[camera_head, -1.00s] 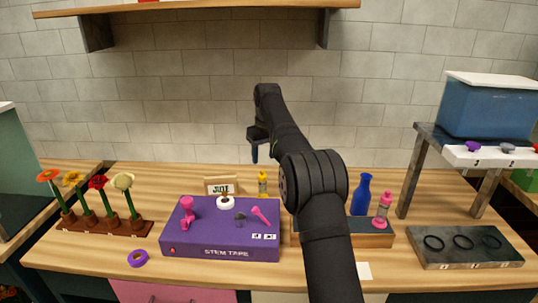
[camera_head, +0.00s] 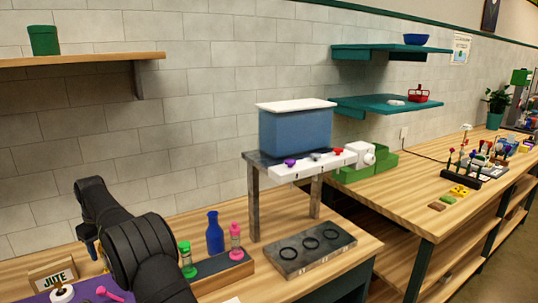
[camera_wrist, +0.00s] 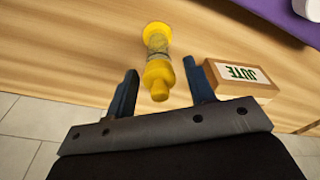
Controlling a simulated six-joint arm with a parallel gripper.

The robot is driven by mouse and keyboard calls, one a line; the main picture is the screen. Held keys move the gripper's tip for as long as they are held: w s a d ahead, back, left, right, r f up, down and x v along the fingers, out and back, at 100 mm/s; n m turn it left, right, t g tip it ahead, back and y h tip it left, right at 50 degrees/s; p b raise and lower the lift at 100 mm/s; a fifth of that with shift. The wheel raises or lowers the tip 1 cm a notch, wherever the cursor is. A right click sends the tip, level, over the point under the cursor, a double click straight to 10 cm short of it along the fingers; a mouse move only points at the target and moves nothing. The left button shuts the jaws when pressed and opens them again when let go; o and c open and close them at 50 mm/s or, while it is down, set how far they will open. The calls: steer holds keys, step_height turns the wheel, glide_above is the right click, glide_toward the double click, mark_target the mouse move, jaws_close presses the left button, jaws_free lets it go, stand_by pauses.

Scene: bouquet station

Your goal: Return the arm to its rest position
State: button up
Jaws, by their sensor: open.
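My gripper (camera_wrist: 163,92) is open and empty in the wrist view, its two dark fingers apart. No contact with the bottle shows. In the head view my arm is folded at the lower left, and the gripper (camera_head: 92,250) shows only in part beside the wall.
A JUTE box (camera_wrist: 240,77) is close to the right finger. In the head view a blue bottle (camera_head: 214,235) and pink bottle (camera_head: 235,240) stand right of my arm. A ringed slab (camera_head: 308,252) lies before a blue tank (camera_head: 295,130) on a stand.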

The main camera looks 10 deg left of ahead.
steer(key=shift+r, duration=0.55)
steer(key=shift+f, duration=0.15)
step_height(320, 180, down, 3)
steer(key=shift+f, duration=0.15)
steer(key=r, duration=0.3)
steer(key=d+r, duration=0.1)
steer(key=r, duration=0.7)
steer(key=shift+s+d+r, duration=0.1)
steer(key=shift+s+d, duration=0.05)
steer(key=f, duration=0.8)
steer(key=a+f, duration=0.1)
steer(key=f, duration=0.3)
steer(key=shift+a, duration=0.1)
steer(key=r, duration=0.5)
steer(key=shift+w+d+r, duration=0.15)
steer(key=shift+w+d, duration=0.15)
steer(key=shift+w, duration=0.1)
steer(key=w+d+r, duration=0.5)
steer(key=d+r, duration=0.2)
steer(key=d, duration=0.3)
step_height(320, 180, up, 10)
steer(key=w+d+r, duration=0.1)
steer(key=w+d, duration=0.2)
steer(key=d, duration=0.5)
steer(key=shift+w+r, duration=0.15)
steer(key=shift+r, duration=0.1)
